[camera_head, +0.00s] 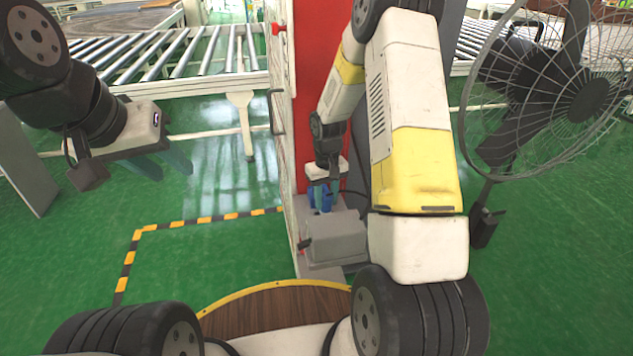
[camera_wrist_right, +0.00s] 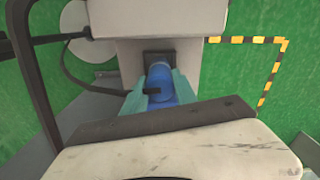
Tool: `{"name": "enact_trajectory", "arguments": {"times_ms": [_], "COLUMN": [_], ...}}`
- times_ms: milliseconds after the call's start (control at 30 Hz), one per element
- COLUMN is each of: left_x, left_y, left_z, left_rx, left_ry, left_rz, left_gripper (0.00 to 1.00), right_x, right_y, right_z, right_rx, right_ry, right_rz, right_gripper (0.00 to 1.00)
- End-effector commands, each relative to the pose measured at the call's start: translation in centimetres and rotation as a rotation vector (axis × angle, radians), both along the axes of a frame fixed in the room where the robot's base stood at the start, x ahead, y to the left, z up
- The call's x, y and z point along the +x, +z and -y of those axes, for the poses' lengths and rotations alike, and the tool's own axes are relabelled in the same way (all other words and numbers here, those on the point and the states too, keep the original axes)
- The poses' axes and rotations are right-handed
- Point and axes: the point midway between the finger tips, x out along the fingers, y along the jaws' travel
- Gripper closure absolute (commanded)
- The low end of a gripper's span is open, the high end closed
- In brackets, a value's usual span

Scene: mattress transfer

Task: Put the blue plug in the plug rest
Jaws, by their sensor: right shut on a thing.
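The blue plug (camera_head: 327,197) is between the teal fingers of my right gripper (camera_head: 320,194), which is shut on it. In the right wrist view the plug (camera_wrist_right: 159,76) lies between the fingers, its far end at a dark square opening (camera_wrist_right: 159,57) in a grey box (camera_wrist_right: 185,57). I cannot tell whether the plug is in the opening or just in front of it. The grey box (camera_head: 338,240) also shows in the head view, just below the gripper. I cannot tell which part is the plug rest. My left gripper (camera_head: 163,163) is open and empty, over the floor at left.
A red and white cabinet (camera_head: 308,90) stands beside my right arm. A black cable (camera_wrist_right: 85,82) runs near the plug. A caged fan (camera_head: 550,85) stands at right, and a roller conveyor (camera_head: 170,55) is at the back.

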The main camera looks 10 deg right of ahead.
Motion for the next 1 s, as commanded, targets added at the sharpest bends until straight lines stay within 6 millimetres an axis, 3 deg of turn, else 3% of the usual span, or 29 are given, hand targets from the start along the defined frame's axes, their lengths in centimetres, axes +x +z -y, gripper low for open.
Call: {"name": "enact_trajectory", "arguments": {"times_ms": [33,133,533,667,1000], "left_x": [0.0,0.0,0.0,0.0,0.0], "left_y": [0.0,0.0,0.0,0.0,0.0], "left_z": [0.0,0.0,0.0,0.0,0.0], "left_rx": [0.000,0.000,0.000,0.000,0.000], "left_ry": [0.000,0.000,0.000,0.000,0.000], "left_rz": [0.000,0.000,0.000,0.000,0.000], "left_gripper": [0.64,0.64,0.64,0.64,0.64], "right_x": [0.0,0.0,0.1,0.1,0.1], "right_y": [-0.1,-0.1,0.6,2.6,9.7], "right_z": [0.0,0.0,0.0,0.0,0.0], "right_rx": [0.000,0.000,0.000,0.000,0.000], "right_ry": [0.000,0.000,-0.001,-0.002,-0.001], "right_rz": [0.000,0.000,0.002,0.005,0.005], "right_gripper": [0.62,0.45,0.45,0.45,0.45]}}
